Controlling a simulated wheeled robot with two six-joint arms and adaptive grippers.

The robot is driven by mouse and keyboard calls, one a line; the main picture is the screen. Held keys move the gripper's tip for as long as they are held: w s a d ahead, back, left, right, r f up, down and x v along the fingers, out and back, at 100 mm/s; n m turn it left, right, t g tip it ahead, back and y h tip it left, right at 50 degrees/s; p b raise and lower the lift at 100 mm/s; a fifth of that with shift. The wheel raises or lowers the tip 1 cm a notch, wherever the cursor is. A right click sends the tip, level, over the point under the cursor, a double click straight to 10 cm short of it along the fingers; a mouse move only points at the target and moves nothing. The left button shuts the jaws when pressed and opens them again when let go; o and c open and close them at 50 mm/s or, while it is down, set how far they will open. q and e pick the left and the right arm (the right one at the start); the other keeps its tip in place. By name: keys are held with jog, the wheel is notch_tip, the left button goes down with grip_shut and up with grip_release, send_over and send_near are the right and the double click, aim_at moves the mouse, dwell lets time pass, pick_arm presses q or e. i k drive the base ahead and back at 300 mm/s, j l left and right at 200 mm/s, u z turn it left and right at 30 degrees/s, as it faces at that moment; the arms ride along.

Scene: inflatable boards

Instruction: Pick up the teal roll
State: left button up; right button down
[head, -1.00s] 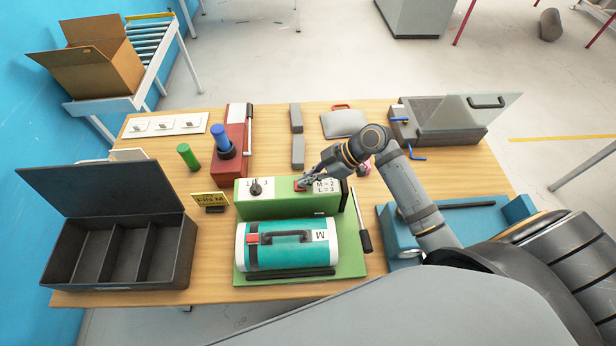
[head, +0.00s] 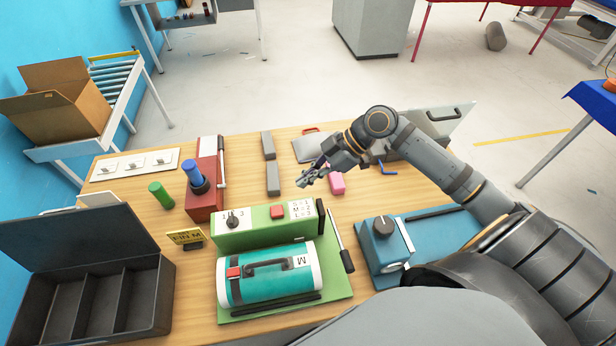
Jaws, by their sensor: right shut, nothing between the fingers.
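The teal roll (head: 268,286) has white ends, a dark handle, a red patch and an "M" label. It lies on its side on the green machine (head: 338,292), in front of the machine's raised panel with a black dial (head: 234,218), a red button (head: 278,211) and a printed list. My right gripper (head: 303,183) is shut and empty. It is above the table, beyond the panel and clear of the roll. My left gripper is not in view.
An open black compartment box (head: 165,290) stands at the left. A blue machine (head: 375,254) is at the right. A red device (head: 203,205), a green cylinder (head: 161,195), grey blocks (head: 273,178) and a pink block (head: 337,184) are behind. A black-handled tool (head: 347,260) lies beside the green machine.

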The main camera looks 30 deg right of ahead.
aim_at(243, 280)
jog(key=k, duration=1.5)
